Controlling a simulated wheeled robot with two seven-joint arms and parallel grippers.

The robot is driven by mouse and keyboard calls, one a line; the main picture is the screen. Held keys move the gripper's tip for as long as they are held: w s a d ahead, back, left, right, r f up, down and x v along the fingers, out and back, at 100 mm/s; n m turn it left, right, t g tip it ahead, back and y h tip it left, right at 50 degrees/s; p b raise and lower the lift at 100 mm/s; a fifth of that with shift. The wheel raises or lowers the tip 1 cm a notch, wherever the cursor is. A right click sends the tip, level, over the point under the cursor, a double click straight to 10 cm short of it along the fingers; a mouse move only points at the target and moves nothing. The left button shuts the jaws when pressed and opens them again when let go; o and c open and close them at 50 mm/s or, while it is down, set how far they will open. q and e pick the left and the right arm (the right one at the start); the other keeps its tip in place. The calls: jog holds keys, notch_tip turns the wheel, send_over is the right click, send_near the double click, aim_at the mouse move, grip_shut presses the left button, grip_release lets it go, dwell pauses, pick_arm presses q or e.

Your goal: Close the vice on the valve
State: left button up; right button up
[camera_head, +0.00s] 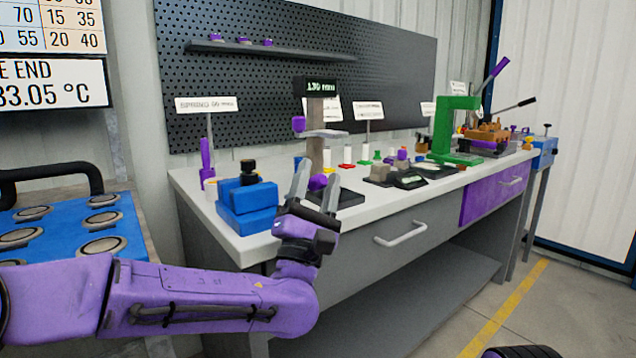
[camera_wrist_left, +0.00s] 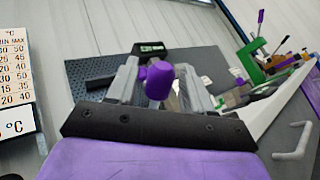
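A blue vice-like block (camera_head: 246,205) with a black knob on top stands at the near left end of the bench. Another blue fixture (camera_head: 543,152) with a dark handle sits at the far right end. I cannot tell which is the task's vice, and I cannot make out the valve for sure. My left gripper (camera_head: 317,192) is at the bench's front edge, right of the near blue block, with its fingers apart. A purple rounded piece (camera_wrist_left: 159,80) shows between the fingers in the wrist view, with gaps at its sides.
A stand with a "130 mm" display (camera_head: 321,87) rises behind the gripper. A green press (camera_head: 452,130) and a brown fixture with levers (camera_head: 490,135) stand farther right. A blue rack with round pads (camera_head: 70,235) is at left.

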pick_arm(q)
jog(key=b+v, duration=0.1)
jog(key=v, duration=0.9)
jog(key=shift+s+f+b, duration=0.2)
jog(key=shift+b, duration=0.2)
